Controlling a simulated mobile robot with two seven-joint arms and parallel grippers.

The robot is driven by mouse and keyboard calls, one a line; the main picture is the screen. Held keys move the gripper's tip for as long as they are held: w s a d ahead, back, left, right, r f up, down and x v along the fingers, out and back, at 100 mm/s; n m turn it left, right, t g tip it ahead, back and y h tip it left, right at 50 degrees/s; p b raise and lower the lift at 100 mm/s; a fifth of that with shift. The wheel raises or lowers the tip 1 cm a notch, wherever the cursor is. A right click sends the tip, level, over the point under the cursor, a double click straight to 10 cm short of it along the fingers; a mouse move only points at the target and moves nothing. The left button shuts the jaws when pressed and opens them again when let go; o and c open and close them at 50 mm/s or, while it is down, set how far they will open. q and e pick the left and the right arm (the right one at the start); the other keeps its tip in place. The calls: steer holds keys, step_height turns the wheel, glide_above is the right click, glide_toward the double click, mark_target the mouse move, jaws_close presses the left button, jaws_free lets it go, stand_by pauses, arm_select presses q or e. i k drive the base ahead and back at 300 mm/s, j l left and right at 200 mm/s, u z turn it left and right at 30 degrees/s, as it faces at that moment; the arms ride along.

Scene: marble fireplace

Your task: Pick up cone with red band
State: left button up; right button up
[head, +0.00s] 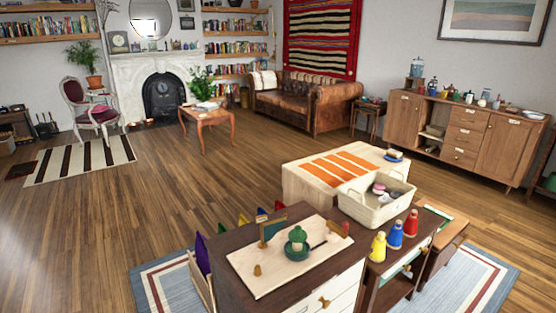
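I cannot make out a red band on any cone. A small tan cone-like piece (257,270) stands on the light wooden board (270,284) on the near dark-topped cabinet (228,280). To the right, three tapered figures stand in a slanting row: yellow (378,247), blue (395,236) and red (411,224). A green lidded pot (297,242) sits on the board. Neither of my grippers is in view.
A cream bin (350,208) with several items stands behind the board. An orange-striped light block (300,184) is behind it. Coloured upright pieces line the cabinet's left side. The wood floor to the left is open. A long sideboard (488,134) stands at the right wall.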

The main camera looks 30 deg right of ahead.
mark_target(409, 227)
steer(key=z, duration=1.9)
steer(key=u, duration=0.3)
steer(key=i+l+u, duration=0.45)
steer(key=l+u, duration=0.15)
steer(key=u, duration=0.15)
steer(key=i+l+u, duration=0.1)
steer(key=l, duration=0.3)
steer(key=i+l+u, duration=0.1)
steer(key=l, duration=0.3)
steer(key=i+l+u, duration=0.1)
steer(key=l, duration=0.35)
steer(key=i+l+u, duration=0.1)
steer(key=l, duration=0.3)
steer(key=i, duration=0.15)
